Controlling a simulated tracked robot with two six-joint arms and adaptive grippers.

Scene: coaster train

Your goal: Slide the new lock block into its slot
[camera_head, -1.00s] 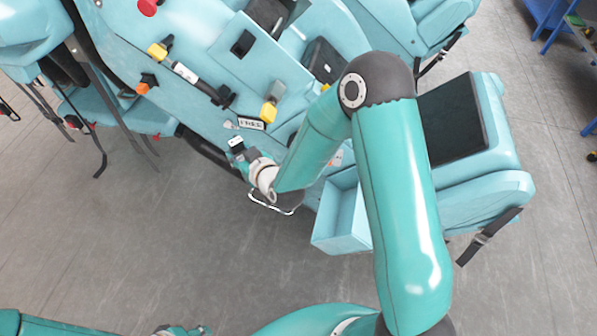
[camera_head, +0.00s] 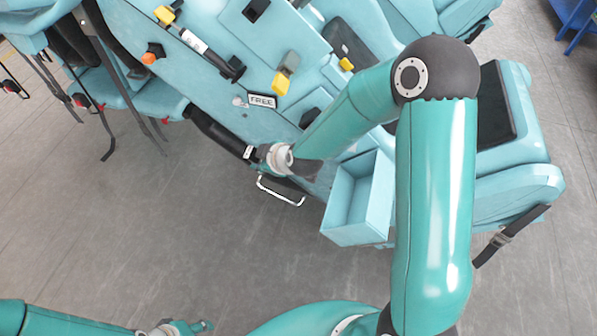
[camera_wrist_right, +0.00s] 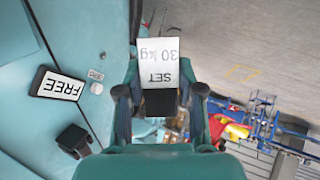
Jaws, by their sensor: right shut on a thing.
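My right gripper (camera_wrist_right: 160,100) is shut on a dark block (camera_wrist_right: 160,101) that carries a white label reading "SET 30 kg", upside down in the right wrist view. In the head view, the right gripper (camera_head: 262,154) is at the lower edge of the teal car, by the end of a black cylinder (camera_head: 215,130). Only the block's white label (camera_head: 248,152) shows clearly there. I cannot make out the slot, or whether the block touches the car. My left gripper (camera_head: 190,327) is at the bottom edge of the head view, partly cut off; its opening is unclear.
A "FREE" sign (camera_head: 262,101) and a yellow-tipped lever (camera_head: 284,78) are on the car just above the right gripper. A white wire handle (camera_head: 280,192) is just below it. An open teal box (camera_head: 362,216) stands to its right. The grey floor is clear below left.

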